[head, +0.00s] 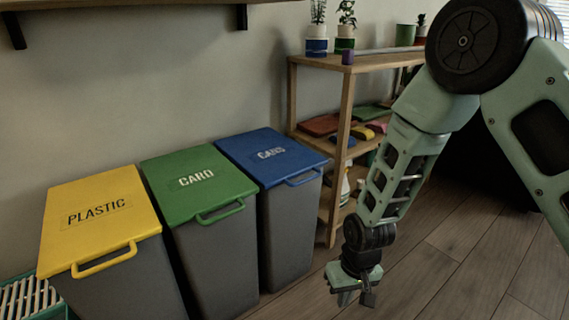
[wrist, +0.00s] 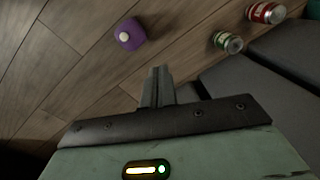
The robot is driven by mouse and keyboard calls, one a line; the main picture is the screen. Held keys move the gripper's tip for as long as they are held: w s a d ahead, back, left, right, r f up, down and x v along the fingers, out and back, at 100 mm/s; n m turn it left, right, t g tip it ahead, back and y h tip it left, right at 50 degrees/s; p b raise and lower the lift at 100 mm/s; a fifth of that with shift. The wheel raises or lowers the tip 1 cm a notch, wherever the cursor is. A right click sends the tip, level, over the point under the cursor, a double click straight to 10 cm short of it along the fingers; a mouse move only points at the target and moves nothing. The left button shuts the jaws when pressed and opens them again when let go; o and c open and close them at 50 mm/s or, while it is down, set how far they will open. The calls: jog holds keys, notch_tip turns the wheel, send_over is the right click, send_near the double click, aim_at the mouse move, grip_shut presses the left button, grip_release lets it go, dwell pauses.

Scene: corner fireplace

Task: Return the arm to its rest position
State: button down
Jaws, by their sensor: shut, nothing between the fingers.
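My gripper (head: 356,296) hangs low over the wood floor in the head view, right of the blue-lidded bin and in front of the shelf. My arm bends down to it from the upper right. In the wrist view the two fingers of my gripper (wrist: 158,86) are together, with nothing between them. They point towards the floor and touch no object that I can see.
Yellow PLASTIC (head: 97,209), green CARD (head: 197,181) and blue CANS (head: 270,152) bins stand along the wall, lids closed. A wooden shelf (head: 345,130) stands behind. On the floor lie a purple object (wrist: 130,34), a green can (wrist: 227,42) and a red can (wrist: 266,12).

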jog(key=s+a+r+n, duration=0.15)
jog(key=s+r, duration=0.25)
jog(key=r, duration=0.4)
jog(key=s+a+r+n, duration=0.15)
jog(key=s+r, duration=0.25)
jog(key=r, duration=0.4)
jog(key=s+d+r+n+p, duration=0.2)
jog(key=s+d+r, duration=0.1)
jog(key=s+r, duration=0.8)
notch_tip(320, 180, up, 36)
jog(key=p, duration=3.7)
jog(key=shift+r+h, duration=0.15)
jog(key=shift+h, duration=0.15)
jog(key=shift+w, duration=0.1)
